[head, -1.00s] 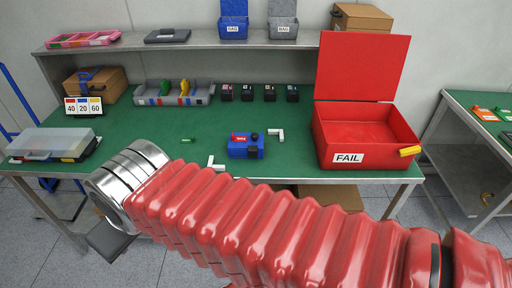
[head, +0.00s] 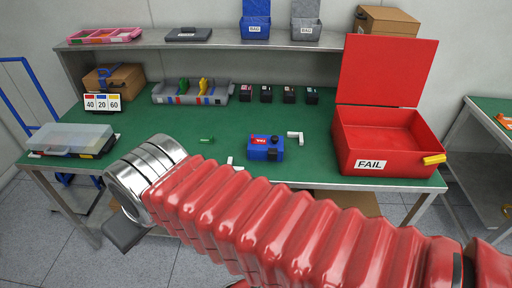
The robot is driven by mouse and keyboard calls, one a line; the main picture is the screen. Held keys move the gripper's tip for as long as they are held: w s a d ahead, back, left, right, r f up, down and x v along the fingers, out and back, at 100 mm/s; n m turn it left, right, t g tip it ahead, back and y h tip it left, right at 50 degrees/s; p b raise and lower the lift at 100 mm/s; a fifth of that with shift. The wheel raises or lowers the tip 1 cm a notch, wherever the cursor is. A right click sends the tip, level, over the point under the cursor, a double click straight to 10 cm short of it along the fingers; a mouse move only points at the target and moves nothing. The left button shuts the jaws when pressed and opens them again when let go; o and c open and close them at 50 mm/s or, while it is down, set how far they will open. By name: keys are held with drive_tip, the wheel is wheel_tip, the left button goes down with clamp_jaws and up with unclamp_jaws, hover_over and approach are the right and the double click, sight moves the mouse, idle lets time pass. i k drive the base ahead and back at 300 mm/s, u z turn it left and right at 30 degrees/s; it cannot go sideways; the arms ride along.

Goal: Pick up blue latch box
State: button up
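The blue latch box (head: 266,152) sits on the green work table, near its front middle, in the head view. It is small, with a red tag or part on its upper left and dark latch-like parts at its upper right. My red ribbed arm crosses the foreground in front of the table, below the box in the picture. The arm ends at the left in silver rings, with a dark grey block below them. My gripper's fingers do not show. Nothing is seen touching the box.
White L-shaped brackets (head: 296,136) and a small green part (head: 207,141) lie near the box. A red FAIL bin (head: 372,166) with a raised lid stands right. A divided grey tray (head: 160,97) and small black bins (head: 289,96) stand behind.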

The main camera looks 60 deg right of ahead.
sight(261, 156)
drive_tip(key=i, duration=0.85)
drive_tip(key=z, duration=0.05)
